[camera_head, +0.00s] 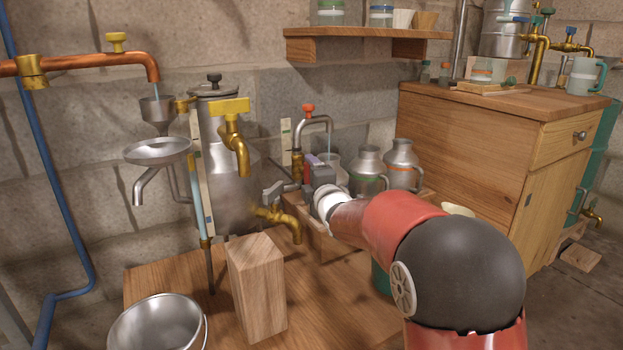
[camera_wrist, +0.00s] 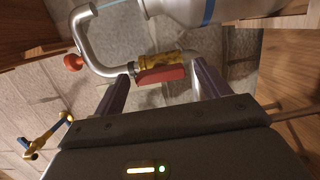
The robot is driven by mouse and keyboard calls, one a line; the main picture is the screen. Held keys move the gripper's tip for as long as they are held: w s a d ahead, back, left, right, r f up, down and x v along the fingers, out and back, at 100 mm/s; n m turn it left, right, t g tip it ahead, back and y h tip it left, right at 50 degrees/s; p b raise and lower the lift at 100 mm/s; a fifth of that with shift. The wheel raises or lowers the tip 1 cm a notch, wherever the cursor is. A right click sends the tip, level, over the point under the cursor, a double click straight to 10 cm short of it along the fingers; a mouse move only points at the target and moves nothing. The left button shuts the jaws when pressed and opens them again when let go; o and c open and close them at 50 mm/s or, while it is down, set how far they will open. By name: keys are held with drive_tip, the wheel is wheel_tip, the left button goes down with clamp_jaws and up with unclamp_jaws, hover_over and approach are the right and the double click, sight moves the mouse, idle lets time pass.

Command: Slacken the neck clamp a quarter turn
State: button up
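A bent steel pipe with a red knob (camera_head: 308,108) rises behind the bench; the knob also shows in the wrist view (camera_wrist: 73,62). Lower on this pipe is a ribbed brass fitting (camera_head: 297,163), seen also in the wrist view (camera_wrist: 158,60). A red bar (camera_wrist: 161,76) lies along the fitting; I cannot tell for certain whether this is the neck clamp. In the head view my gripper (camera_head: 309,174) is partly hidden by my wrist.
A steel still (camera_head: 228,165) with brass taps stands left of my gripper. Steel cans (camera_head: 403,165) stand close on the right. A wooden block (camera_head: 257,290) and a metal bucket (camera_head: 155,325) are in front. A wooden cabinet (camera_head: 470,170) stands at right.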

drive_tip(key=shift+o, duration=0.2)
drive_tip(key=s+d+m+g+h, duration=0.45)
drive_tip(key=s+d+m, duration=0.55)
drive_tip(key=s+d, duration=0.7)
drive_tip(key=s+d+f+m+g+h, duration=0.1)
drive_tip(key=s+f+m+g, duration=0.2)
drive_tip(key=s, duration=0.6)
drive_tip(key=s+d+f+m+g+h, duration=0.1)
drive_tip(key=s+d+f+m, duration=0.15)
drive_tip(key=s+m, duration=0.4)
drive_tip(key=s+d+f+m+g+h, duration=0.1)
drive_tip(key=s+f+m+g, duration=0.15)
drive_tip(key=s, duration=0.75)
wheel_tip(320, 180, up, 12)
drive_tip(key=s+p, duration=0.1)
drive_tip(key=p, duration=1.2)
drive_tip(key=shift+s+a+r+m+p, duration=0.25)
drive_tip(key=shift+s+m+p, duration=0.05)
